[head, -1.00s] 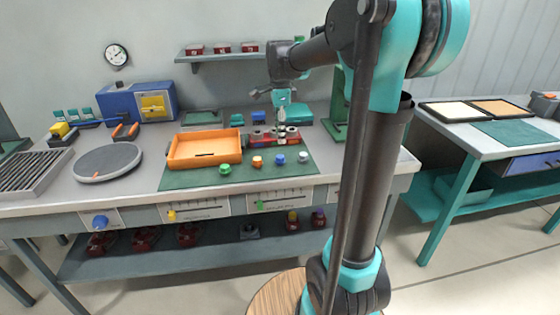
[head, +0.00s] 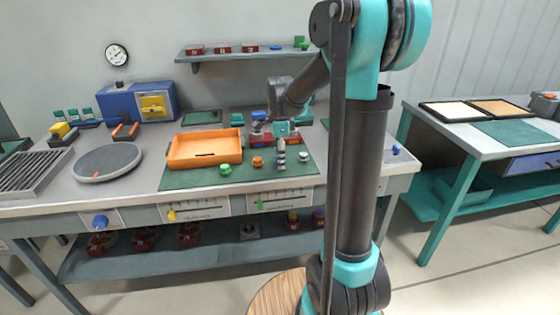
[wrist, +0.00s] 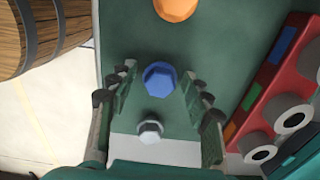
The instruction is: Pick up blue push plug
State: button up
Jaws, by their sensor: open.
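The blue push plug (wrist: 160,79) stands on the green mat (wrist: 145,30) and shows whole in the wrist view, between the two fingers of my gripper (wrist: 158,76). The fingers are spread apart, with a gap on each side of the plug, and hold nothing. In the head view my gripper (head: 281,160) points down over the front part of the mat and hides most or all of the blue plug. I cannot tell how far the fingertips are above the mat.
A grey plug (wrist: 151,131) sits close to the blue one, and an orange plug (wrist: 176,8) is on its other side. A green plug (head: 225,169) is farther left. A red rack (wrist: 268,105) with grey rings lies to the right in the wrist view. An orange tray (head: 206,160) stands left.

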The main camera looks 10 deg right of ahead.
jog(key=c, duration=0.9)
jog(key=shift+r, duration=0.15)
